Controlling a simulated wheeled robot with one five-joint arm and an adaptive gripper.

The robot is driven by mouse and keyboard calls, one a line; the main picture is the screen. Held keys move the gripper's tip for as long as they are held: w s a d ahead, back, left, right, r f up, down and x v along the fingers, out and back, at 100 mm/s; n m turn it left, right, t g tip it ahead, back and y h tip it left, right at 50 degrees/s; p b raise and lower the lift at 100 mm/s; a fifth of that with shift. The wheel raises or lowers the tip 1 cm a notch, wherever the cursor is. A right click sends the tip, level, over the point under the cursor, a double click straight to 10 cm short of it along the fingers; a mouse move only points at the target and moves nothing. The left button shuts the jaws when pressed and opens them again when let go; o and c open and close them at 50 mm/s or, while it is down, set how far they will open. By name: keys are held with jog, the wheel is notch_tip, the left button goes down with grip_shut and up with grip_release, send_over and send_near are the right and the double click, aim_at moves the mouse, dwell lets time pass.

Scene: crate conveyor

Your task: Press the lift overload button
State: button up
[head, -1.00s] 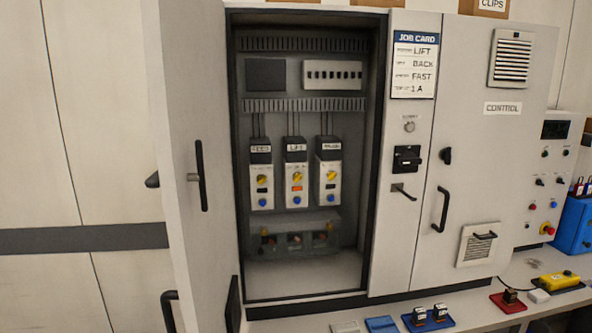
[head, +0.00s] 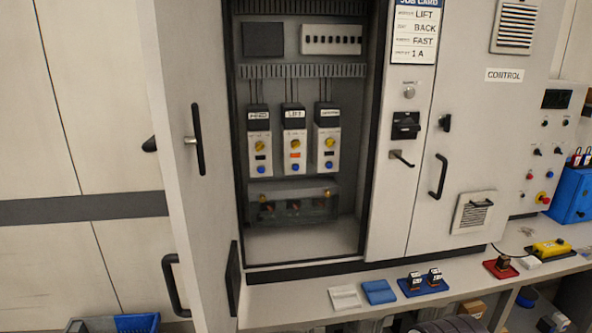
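The LIFT overload relay (head: 294,142) is the middle of three similar units inside the open control cabinet. It has a black top with a white LIFT label, a yellow dial, an orange-red window and a blue button (head: 295,168) near its bottom. A left unit (head: 259,143) and a right unit (head: 327,142) flank it, each with a yellow dial, a dark window and a blue button. My gripper is not in the head view.
The cabinet door (head: 192,210) stands open on the left. A job card (head: 415,30) reads LIFT, BACK, FAST, 1 A. A shelf (head: 280,299) below holds a blue block (head: 379,292), a blue tray with black parts (head: 422,285) and a yellow pendant (head: 551,249). A blue crate (head: 137,324) shows at bottom left.

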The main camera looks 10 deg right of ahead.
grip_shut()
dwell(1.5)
